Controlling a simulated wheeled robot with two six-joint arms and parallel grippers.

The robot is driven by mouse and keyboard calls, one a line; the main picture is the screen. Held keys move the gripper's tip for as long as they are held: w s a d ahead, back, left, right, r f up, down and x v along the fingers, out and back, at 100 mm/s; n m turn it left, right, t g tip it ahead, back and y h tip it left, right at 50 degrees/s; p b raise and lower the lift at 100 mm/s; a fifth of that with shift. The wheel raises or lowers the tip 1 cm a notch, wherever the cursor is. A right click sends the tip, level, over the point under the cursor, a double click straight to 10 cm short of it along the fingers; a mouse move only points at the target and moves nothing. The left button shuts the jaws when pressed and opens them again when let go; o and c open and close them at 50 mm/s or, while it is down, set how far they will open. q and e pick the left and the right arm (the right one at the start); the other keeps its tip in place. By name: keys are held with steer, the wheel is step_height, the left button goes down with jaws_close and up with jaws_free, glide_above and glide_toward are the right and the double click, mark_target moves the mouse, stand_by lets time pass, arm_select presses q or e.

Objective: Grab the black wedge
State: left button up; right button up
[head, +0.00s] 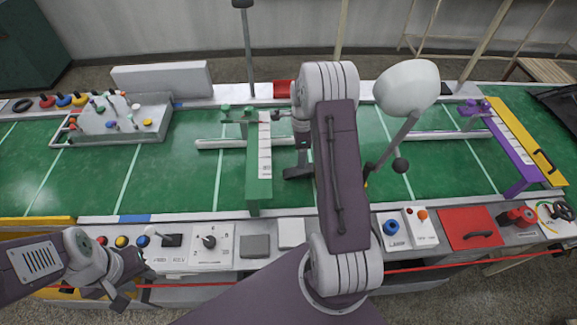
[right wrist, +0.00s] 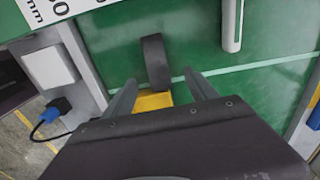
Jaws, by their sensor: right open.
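The black wedge (right wrist: 155,62) stands on the green table top in the right wrist view, just beyond and between my fingertips. My left gripper (head: 128,284) is empty, fingers apart, over the front edge of the table at the lower left.
A yellow piece (right wrist: 154,101) lies between my right fingers. A green stand with a white label strip (head: 258,160) is left of the wedge. A white bar (right wrist: 232,25) lies nearby. The front rail carries buttons, boxes and a red plate (head: 466,222).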

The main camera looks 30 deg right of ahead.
mark_target(298, 171)
steer(key=shift+s+d+f, duration=0.1)
steer(key=shift+s+d, duration=0.4)
steer(key=shift+s, duration=0.3)
steer(key=f, duration=0.3)
steer(key=shift+w+a+f, duration=0.15)
steer(key=shift+w+a, duration=0.15)
steer(key=shift+w+f, duration=0.1)
steer(key=shift+f, duration=0.2)
steer(key=f, duration=0.4)
steer(key=shift+s+d, duration=0.1)
steer(key=shift+s, duration=0.15)
steer(key=shift+w+f, duration=0.15)
steer(key=shift+f, duration=0.15)
steer(key=c, duration=1.4)
arm_select(q)
steer(key=shift+s+d+r, duration=0.3)
steer(key=shift+s+r, duration=0.2)
steer(key=shift+s, duration=0.15)
arm_select(e)
jaws_close()
steer(key=shift+r, duration=0.15)
